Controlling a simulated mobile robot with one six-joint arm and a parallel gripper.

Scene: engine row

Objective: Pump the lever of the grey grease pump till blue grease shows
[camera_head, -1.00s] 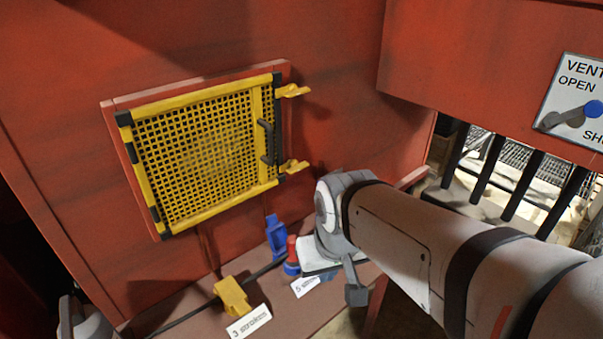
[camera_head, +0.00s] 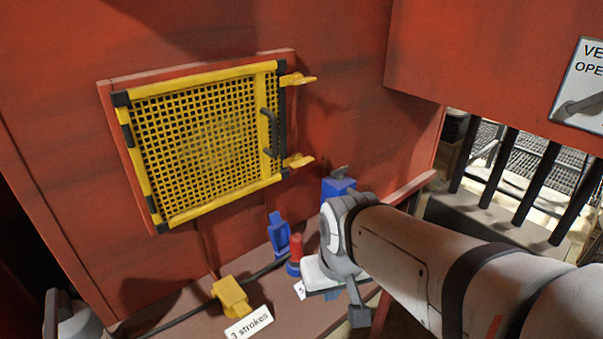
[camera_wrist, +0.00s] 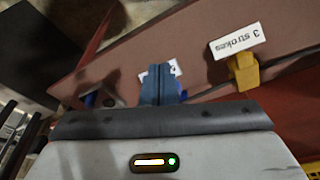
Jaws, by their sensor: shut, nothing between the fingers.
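No grey grease pump or blue grease can be clearly made out. A rounded grey object (camera_head: 76,320) with an upright grey piece is cut off at the lower left of the head view; I cannot tell whether it is the pump.
On the ledge (camera_head: 185,325) are a yellow block (camera_head: 231,295), a "3 strokes" card (camera_head: 249,324), a dark cable, a blue bracket (camera_head: 279,234) and a red cylinder (camera_head: 295,247). A blue box (camera_head: 337,188) stands behind my wrist.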

